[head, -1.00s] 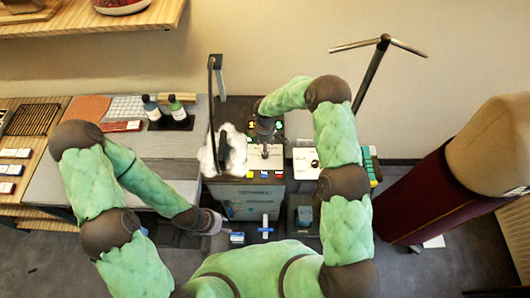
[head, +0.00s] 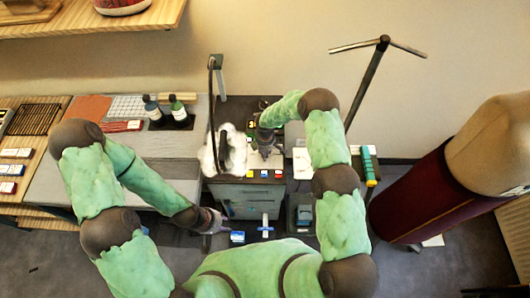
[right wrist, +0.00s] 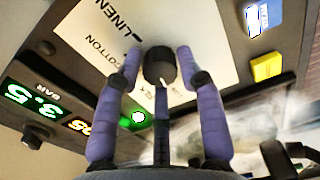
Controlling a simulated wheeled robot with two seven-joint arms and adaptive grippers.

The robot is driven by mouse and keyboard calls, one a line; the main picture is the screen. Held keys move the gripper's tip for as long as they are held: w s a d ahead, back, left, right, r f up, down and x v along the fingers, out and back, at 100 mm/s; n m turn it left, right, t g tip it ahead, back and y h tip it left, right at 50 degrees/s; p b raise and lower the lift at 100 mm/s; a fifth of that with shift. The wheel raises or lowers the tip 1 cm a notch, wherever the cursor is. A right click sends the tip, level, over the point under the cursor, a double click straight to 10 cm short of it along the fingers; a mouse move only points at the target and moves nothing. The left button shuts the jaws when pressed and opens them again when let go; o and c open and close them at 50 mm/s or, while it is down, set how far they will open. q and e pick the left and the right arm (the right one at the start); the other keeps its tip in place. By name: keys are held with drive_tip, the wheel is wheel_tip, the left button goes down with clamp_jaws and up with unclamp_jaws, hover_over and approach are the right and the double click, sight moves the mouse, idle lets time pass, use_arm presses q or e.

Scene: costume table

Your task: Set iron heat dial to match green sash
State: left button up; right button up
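The iron's heat dial (right wrist: 160,66) is a black round knob on a white label plate (right wrist: 100,40) in the right wrist view. In the head view, the right gripper (head: 266,152) covers the dial. My left gripper (head: 216,222) is low in front of the cabinet; its finger opening is unclear. I cannot pick out a green sash for certain.
A lit panel (right wrist: 40,98) reads BAR 3.5, with a glowing green light (right wrist: 138,117) nearby. A yellow button (right wrist: 266,66) and a blue one (right wrist: 266,14) lie beside the plate. White fluffy material (head: 210,152) is left of the panel. A maroon-draped form (head: 420,195) stands at right.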

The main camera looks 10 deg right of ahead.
clamp_jaws()
